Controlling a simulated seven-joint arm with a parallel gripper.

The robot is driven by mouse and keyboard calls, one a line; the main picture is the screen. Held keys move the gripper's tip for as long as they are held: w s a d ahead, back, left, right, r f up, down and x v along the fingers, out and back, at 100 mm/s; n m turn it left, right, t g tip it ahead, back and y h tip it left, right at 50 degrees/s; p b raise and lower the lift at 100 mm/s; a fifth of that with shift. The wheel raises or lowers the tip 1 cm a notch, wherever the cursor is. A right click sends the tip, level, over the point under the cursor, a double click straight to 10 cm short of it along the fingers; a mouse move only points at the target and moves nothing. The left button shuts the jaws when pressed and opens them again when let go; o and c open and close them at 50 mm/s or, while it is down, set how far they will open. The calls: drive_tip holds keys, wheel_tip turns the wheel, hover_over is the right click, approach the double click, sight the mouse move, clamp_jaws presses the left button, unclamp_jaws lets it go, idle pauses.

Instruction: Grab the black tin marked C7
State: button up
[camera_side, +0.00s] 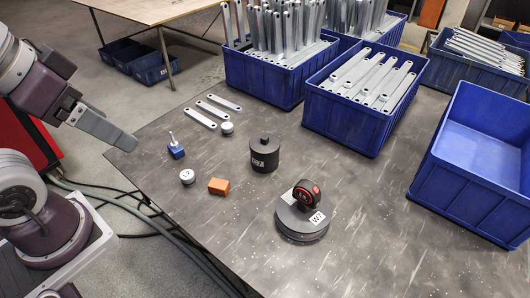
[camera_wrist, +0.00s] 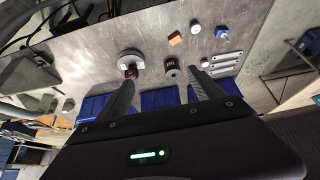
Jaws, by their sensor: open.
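A small black tin (camera_side: 264,158) with a knob-like top stands upright near the middle of the dark table in the side view. Its white label is small; I cannot read it surely. The tin also shows in the wrist view (camera_wrist: 172,74), between the two finger lines. A wider dark round tin (camera_side: 302,222) with a label that looks like W7 sits nearer the front; a black and red tape measure (camera_side: 306,193) rests on it. My gripper (camera_side: 128,142) is open and empty, above the table's left edge, well left of the black tin. Its fingers (camera_wrist: 161,77) show in the wrist view.
An orange block (camera_side: 219,186), a white round piece (camera_side: 187,176), a blue piece (camera_side: 176,150) and flat metal strips (camera_side: 212,110) lie left of the tin. Blue bins (camera_side: 345,135) of brackets stand behind; an empty blue bin (camera_side: 470,190) stands right. The front right is clear.

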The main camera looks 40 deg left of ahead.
drive_tip(key=o, duration=0.5)
drive_tip(key=w+d+f+n+g+h, duration=0.2)
drive_tip(key=w+d+n+g+h, duration=0.4)
drive_tip(key=w+d, duration=0.55)
drive_tip(key=w+a+f+n+t+h, duration=0.1)
drive_tip(key=w+n+t+h, duration=0.15)
drive_tip(key=w, duration=0.45)
drive_tip(key=n+t+h, duration=0.2)
drive_tip(key=n+t, duration=0.5)
drive_tip(key=n, duration=0.8)
hover_over(252, 145)
drive_tip(key=s+d, duration=0.1)
drive_tip(key=d, duration=0.4)
wheel_tip(252, 145, down, 20)
drive_tip(key=a+f+n+y, duration=0.1)
drive_tip(key=a+f+n, duration=0.1)
drive_tip(key=f, duration=0.2)
drive_tip(key=a+f+n+t+y, duration=0.1)
drive_tip(key=a+f+n, duration=0.1)
drive_tip(key=f, duration=0.2)
drive_tip(key=a+f+n+t+y, duration=0.1)
drive_tip(key=a+f+n, duration=0.1)
drive_tip(key=f, duration=0.2)
drive_tip(key=shift+s+t, duration=0.25)
drive_tip(key=shift+s, duration=0.1)
drive_tip(key=x, duration=0.3)
drive_tip(key=f+x, duration=0.1)
drive_tip(key=x, duration=0.3)
drive_tip(key=shift+s+a, duration=0.1)
drive_tip(key=shift+s, duration=0.05)
